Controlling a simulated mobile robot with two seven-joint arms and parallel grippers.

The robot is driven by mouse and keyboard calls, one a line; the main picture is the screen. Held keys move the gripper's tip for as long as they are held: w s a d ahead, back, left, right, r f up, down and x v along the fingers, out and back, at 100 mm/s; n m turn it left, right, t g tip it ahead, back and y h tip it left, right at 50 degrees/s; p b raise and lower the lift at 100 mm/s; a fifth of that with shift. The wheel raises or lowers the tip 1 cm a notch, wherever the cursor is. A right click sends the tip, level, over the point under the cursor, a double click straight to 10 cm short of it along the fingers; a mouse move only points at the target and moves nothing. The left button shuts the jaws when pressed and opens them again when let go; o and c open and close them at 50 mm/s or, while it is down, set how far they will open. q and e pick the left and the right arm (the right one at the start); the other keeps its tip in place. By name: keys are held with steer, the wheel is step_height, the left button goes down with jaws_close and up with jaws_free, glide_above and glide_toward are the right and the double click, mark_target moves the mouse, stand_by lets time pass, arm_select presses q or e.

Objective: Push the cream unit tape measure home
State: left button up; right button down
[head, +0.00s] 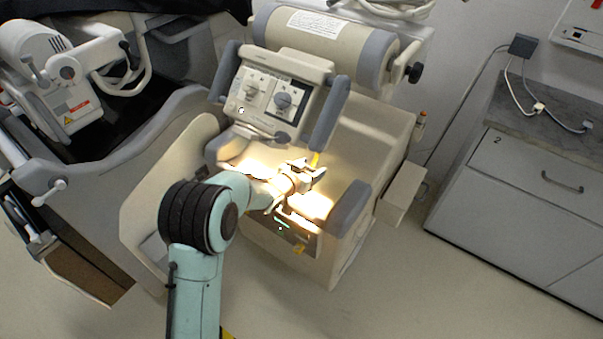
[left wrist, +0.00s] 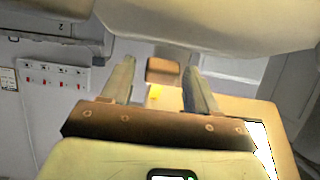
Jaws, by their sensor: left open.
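The cream unit (head: 375,140) stands in the middle of the head view, with a control panel and grey handles. My left gripper (head: 308,172) is over its brightly lit top, below the panel. In the left wrist view the two fingers (left wrist: 157,85) are apart, with nothing clearly held. A small yellow piece (head: 314,158) shows just beyond the fingertips; a yellow piece (left wrist: 154,91) also shows between the fingers in the left wrist view, below a brown block (left wrist: 162,71). I cannot tell whether either is the tape measure, or whether the fingers touch anything. My right gripper is not in view.
The control panel (head: 268,92) and a grey handle (head: 330,113) rise close behind the gripper. Another grey handle (head: 349,207) is at its right. A second machine (head: 62,70) stands at the left, and a grey cabinet (head: 540,185) at the right. Floor between is clear.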

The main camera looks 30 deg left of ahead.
arm_select(q)
steer(key=d+v, duration=0.1)
steer(key=v, duration=1.1)
steer(key=shift+s+a+r, duration=0.15)
steer(key=shift+s+a, duration=0.25)
steer(key=shift+a, duration=0.15)
